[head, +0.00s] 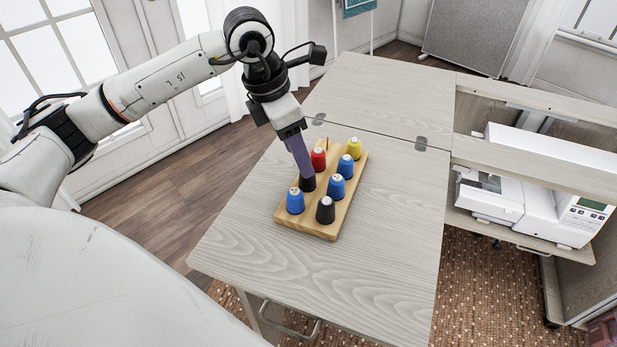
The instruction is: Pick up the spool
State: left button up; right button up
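Several cone-shaped spools stand upright on a wooden rack (333,232) on the table. They include a near black spool (325,211), a near-left blue spool (295,202), two more blue spools (337,187) (346,167), a red spool (318,160) and a yellow spool (354,149). My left gripper (305,174) points down at another dark spool (307,185) in the left row. Its fingertips are at or just above the top of this spool and hide part of it. I cannot tell whether they touch it, or how far apart they are. My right gripper is out of view.
A bare peg (327,146) stands at the rack's far end. The table top (390,240) is clear around the rack. To the right, an open cabinet holds a white sewing machine (545,190). A metal handle (293,325) shows below the table's front edge.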

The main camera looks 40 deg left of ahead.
pick_arm(q)
jog(key=x, duration=0.7)
jog(key=shift+w+f, duration=0.15)
jog(key=shift+w, duration=0.15)
jog(key=c, duration=1.1)
